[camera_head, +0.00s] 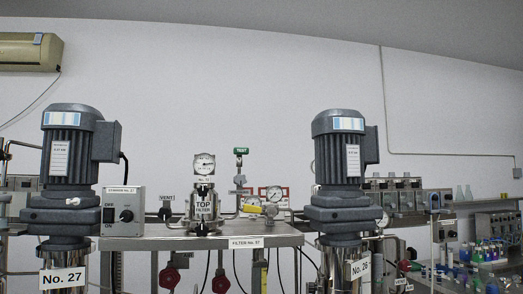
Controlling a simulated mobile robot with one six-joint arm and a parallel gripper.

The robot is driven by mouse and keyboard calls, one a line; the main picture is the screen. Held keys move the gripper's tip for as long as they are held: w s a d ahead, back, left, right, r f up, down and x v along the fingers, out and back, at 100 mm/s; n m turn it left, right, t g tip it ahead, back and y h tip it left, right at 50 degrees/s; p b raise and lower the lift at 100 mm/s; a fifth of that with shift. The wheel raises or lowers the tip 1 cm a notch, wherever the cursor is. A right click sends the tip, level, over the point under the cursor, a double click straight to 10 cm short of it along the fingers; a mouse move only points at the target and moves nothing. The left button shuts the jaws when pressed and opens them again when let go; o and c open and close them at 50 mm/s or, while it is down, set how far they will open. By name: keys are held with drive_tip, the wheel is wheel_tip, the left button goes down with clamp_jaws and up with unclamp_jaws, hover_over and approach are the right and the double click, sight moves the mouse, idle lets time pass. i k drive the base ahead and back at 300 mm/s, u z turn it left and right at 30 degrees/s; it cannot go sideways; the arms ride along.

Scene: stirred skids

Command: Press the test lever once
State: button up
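A small green tag reading TEST (241,151) tops a thin vertical fitting (240,180) behind the steel shelf, just right of centre. Which part of this fitting is the lever is too small to tell. My gripper is not in view.
Grey motors stand on either side, over No. 27 (70,160) and No. 26 (342,170). Red handwheels (169,277) hang below. Bottles (478,254) stand at right.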

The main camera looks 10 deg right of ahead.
sight(236, 150)
drive_tip(key=z, duration=2.75)
drive_tip(key=k, duration=2.05)
drive_tip(key=u, duration=1.55)
drive_tip(key=i, duration=1)
drive_tip(key=u, duration=0.05)
